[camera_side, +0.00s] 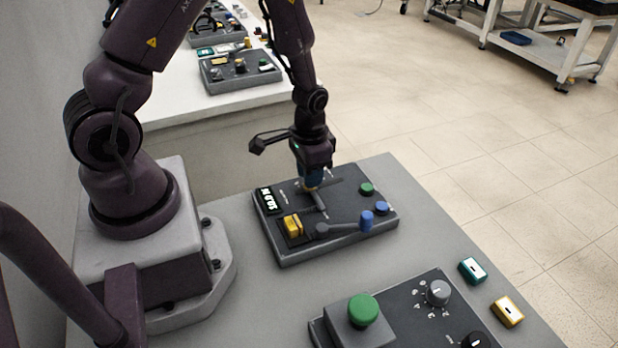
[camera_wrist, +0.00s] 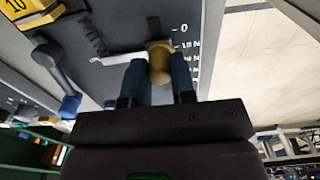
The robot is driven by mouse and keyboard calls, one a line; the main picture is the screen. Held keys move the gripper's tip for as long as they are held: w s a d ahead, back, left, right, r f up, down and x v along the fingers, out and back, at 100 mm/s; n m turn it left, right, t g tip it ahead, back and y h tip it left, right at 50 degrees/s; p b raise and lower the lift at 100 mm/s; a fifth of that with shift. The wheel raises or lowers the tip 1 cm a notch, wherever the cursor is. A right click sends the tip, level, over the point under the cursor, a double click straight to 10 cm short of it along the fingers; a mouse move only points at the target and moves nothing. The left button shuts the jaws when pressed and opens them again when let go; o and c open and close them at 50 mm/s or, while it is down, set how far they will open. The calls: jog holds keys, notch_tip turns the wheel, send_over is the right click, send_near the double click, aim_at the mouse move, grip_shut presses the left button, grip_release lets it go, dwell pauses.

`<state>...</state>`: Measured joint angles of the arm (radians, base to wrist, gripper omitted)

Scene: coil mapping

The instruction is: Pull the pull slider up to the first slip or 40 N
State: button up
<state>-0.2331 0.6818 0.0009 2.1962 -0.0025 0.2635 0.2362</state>
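The pull slider's brass knob (camera_wrist: 159,62) sits between the two blue fingers of my gripper (camera_wrist: 160,80) in the wrist view. Both fingers touch its sides. A pale metal arm runs left from the knob toward a dark spring (camera_wrist: 92,36). A printed force scale (camera_wrist: 186,48) with 0 and 10 N marks lies just right of the knob; its lower marks are small and partly hidden. In the side view my gripper (camera_side: 311,182) points down onto the dark panel (camera_side: 345,205), its fingers largely hiding the knob. The lit display (camera_side: 267,200) is too small to read surely.
A second panel with a green button (camera_side: 363,309) stands in front.

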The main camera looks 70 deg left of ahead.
jog(key=shift+w, duration=0.2)
dwell(0.3)
jog(key=shift+w, duration=0.95)
dwell(0.5)
jog(key=o, duration=0.7)
notch_tip(320, 180, up, 7)
dwell(0.4)
